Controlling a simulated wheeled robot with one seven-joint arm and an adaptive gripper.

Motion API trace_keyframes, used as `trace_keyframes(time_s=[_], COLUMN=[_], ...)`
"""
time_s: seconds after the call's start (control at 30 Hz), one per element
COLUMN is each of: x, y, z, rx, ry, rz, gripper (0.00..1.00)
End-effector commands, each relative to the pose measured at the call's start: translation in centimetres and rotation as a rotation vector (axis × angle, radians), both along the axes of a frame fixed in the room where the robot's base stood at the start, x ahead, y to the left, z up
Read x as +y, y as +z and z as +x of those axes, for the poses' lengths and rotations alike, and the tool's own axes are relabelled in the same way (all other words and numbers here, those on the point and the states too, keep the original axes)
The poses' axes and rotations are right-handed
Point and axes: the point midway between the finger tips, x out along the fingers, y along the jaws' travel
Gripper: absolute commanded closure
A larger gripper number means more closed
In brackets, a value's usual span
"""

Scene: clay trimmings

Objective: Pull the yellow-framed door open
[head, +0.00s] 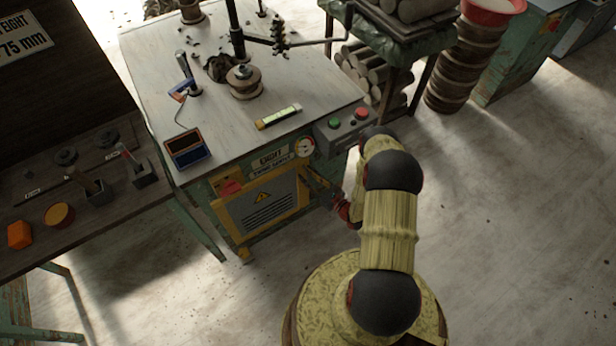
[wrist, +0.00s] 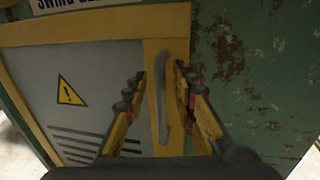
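The yellow-framed door (head: 262,211) is on the front of the green machine cabinet, and it looks shut. It has a grey panel with a warning triangle and vent slots, also seen in the wrist view (wrist: 85,75). A grey vertical bar handle (wrist: 161,100) is on the right side of the yellow frame. My gripper (wrist: 158,84) is open, with one finger to the left of the handle and one to the right. Gaps show between the fingers and the handle. In the head view my gripper (head: 318,184) is at the door's right edge, and the handle is hard to make out.
The machine's worktop (head: 220,130) is above the door, with a control box (head: 345,127) at its right corner. A dark bench (head: 70,190) stands to the left. Open concrete floor (head: 500,220) lies to the right, and some floor shows in front of the door.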

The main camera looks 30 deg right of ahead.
Motion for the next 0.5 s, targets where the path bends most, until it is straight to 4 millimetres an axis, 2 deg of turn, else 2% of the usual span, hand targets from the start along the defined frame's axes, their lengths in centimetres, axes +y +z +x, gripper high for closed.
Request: trace_keyframes(time_s=[0.13,0.5], x=[-0.01,-0.01], y=[0.02,0.01], z=[-0.02,-0.03], rx=[0.0,0.0], ry=[0.0,0.0], rz=[0.0,0.0], gripper=[0.74,0.95])
